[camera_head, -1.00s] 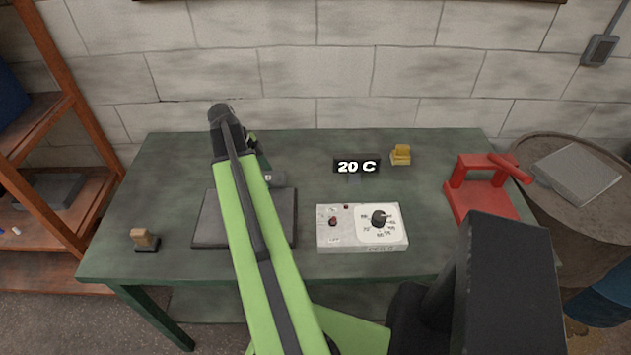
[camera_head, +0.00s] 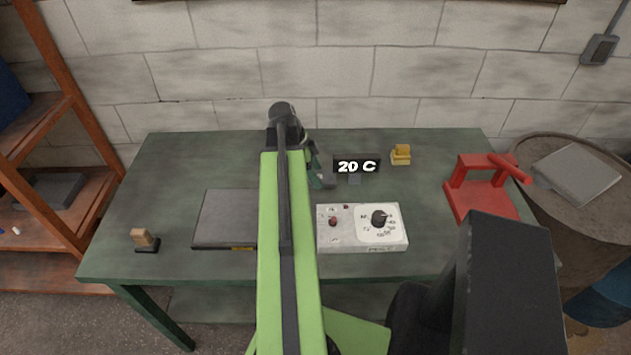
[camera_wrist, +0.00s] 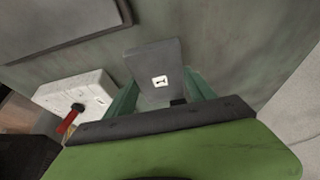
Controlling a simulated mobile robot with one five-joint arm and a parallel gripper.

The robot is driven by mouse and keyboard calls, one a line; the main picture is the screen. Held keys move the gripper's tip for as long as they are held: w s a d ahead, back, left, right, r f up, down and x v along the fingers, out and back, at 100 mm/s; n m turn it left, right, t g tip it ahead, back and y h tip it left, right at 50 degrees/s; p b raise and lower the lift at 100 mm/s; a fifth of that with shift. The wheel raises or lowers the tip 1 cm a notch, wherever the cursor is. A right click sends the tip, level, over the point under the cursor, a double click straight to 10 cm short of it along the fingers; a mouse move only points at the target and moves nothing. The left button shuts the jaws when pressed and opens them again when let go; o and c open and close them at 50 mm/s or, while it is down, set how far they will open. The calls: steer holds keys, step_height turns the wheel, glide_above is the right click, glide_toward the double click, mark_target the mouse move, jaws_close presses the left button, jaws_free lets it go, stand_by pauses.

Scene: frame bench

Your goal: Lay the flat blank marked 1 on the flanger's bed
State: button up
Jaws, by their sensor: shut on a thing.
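My gripper (camera_wrist: 161,92) is shut on the flat blank marked 1 (camera_wrist: 165,60), a grey plate with a small white label, seen between the green fingers in the wrist view. In the head view my gripper (camera_head: 318,178) is over the back middle of the bench, left of the display, and the blank (camera_head: 329,181) shows as a small grey piece at its tip. A red device with a flat base and a bar handle (camera_head: 484,200), which looks like the flanger, stands at the right end of the bench, away from my gripper.
The white control box with a dial (camera_head: 362,243) is front of my gripper. A display reading 20 C (camera_head: 356,166) and a yellow block (camera_head: 401,155) are behind it. A dark flat plate (camera_head: 224,215) lies left, partly behind my arm. A wooden stamp-like piece (camera_head: 145,240) is front left.

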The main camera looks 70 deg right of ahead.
step_height(320, 180, down, 4)
steer(key=b, duration=0.4)
steer(key=shift+r, duration=0.25)
steer(key=shift+f, duration=0.2)
steer(key=o, duration=1.7)
steer(key=shift+r, duration=0.1)
steer(key=shift+w+r+p, duration=0.1)
steer(key=shift+r+p, duration=0.45)
steer(key=shift+p, duration=0.15)
steer(key=p+v, duration=1)
steer(key=v, duration=0.1)
steer(key=shift+w+a, duration=0.1)
